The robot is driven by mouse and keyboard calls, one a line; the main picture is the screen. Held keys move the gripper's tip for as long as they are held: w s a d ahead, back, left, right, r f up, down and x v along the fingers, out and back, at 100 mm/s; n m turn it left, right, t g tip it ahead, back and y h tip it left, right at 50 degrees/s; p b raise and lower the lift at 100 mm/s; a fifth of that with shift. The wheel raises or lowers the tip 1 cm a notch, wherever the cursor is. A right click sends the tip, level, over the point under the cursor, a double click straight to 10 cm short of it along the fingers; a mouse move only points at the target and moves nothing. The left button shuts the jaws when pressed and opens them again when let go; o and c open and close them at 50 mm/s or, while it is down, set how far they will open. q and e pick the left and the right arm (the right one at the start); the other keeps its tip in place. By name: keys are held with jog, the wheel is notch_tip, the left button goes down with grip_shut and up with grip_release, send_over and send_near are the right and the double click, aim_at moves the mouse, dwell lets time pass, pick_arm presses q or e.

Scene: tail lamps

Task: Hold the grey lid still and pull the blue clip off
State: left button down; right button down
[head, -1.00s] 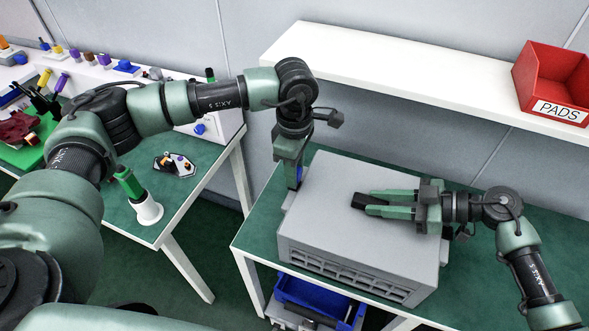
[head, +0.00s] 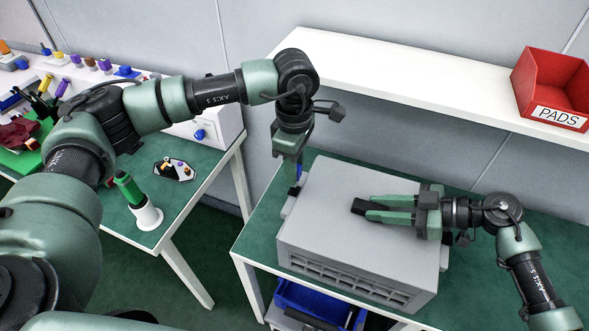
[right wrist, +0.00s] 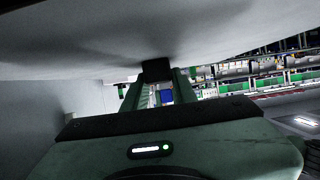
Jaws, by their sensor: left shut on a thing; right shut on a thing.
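The grey lid (head: 375,185) tops a grey box on the green-topped table. My right gripper (head: 364,208) lies low over the lid, shut on a black handle (head: 357,207) at its middle; the handle also shows between the green fingers in the right wrist view (right wrist: 157,70). My left gripper (head: 294,179) points down at the lid's left edge, shut on the blue clip (head: 299,172). Only a sliver of the clip shows beside the fingers. I cannot tell whether the clip still touches the lid.
A white shelf (head: 420,85) runs behind the box, with a red PADS bin (head: 552,90) at its right end. A blue crate (head: 310,305) sits below the table. On the left table stand a green-handled tool in a white holder (head: 147,216) and a small tray (head: 174,169).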

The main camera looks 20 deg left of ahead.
pick_arm(q)
jog(key=shift+r, duration=0.2)
jog(key=shift+r, duration=0.85)
pick_arm(e)
jog(key=c, duration=1)
grip_release()
jog(key=shift+c, duration=0.2)
jog(key=shift+d, duration=0.1)
jog(key=v, duration=1.1)
jog(key=shift+d+r, duration=0.15)
jog(key=shift+d, duration=0.25)
